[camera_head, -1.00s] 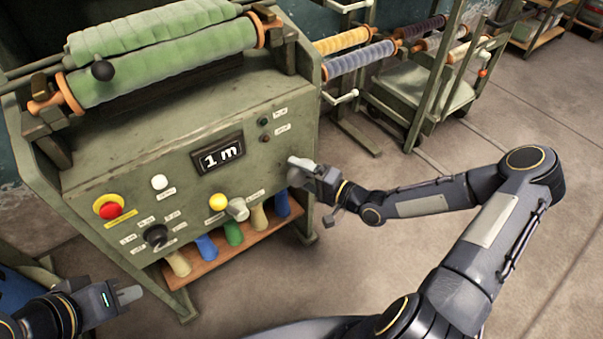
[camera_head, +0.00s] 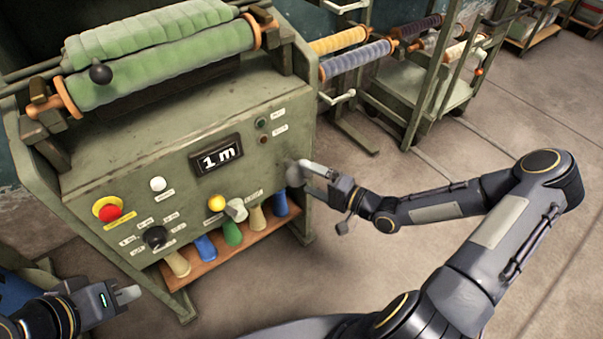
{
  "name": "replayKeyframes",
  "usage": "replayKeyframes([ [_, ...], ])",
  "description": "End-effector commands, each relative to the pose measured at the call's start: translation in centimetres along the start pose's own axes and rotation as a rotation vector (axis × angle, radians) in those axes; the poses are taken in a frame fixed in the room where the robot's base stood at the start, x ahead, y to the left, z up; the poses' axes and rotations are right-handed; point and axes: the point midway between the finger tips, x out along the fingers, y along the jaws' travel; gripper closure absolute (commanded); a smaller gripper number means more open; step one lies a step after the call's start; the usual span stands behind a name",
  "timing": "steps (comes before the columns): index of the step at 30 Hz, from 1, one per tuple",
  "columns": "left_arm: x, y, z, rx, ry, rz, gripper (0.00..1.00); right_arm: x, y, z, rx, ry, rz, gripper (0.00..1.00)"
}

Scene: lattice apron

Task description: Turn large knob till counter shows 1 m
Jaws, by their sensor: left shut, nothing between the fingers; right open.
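The counter (camera_head: 217,156) on the green machine's front panel reads "1 m". A dark grey round shape (camera_head: 293,174), seemingly the large knob, sits at the panel's right edge; it is partly hard to make out against the panel. My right gripper (camera_head: 306,167) is open just to the right of it, its pale fingers pointing left; I cannot tell whether they touch it. My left gripper (camera_head: 128,294) is shut and empty at the lower left, in front of the machine and apart from it.
The panel also carries a red stop button (camera_head: 109,211), a black selector knob (camera_head: 155,237), a yellow button (camera_head: 217,202) and a pale lever-like knob (camera_head: 236,209). Below is a shelf with coloured spools (camera_head: 232,233).

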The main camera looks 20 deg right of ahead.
Motion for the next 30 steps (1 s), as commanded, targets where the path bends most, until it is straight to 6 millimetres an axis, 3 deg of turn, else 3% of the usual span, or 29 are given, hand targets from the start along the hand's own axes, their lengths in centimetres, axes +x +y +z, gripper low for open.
replayKeyframes([
  [3, -0.4, 0.2, -0.2, 0.000, 0.000, 0.000, 1.00, -2.1, -0.1, -0.1, 0.000, 0.002, 0.003, 0.04],
  [9, -0.6, 0.3, -0.3, 0.000, 0.000, 0.000, 1.00, -3.8, 0.0, 0.0, 0.000, -0.001, 0.000, 0.04],
  [26, -0.6, 0.3, -0.3, 0.000, 0.000, 0.000, 1.00, -3.9, 0.0, 0.0, -0.004, -0.002, 0.005, 0.04],
  [30, -0.6, 0.3, -0.3, 0.000, 0.000, 0.000, 1.00, -3.8, 0.5, -0.3, -0.084, -0.017, 0.126, 0.04],
])
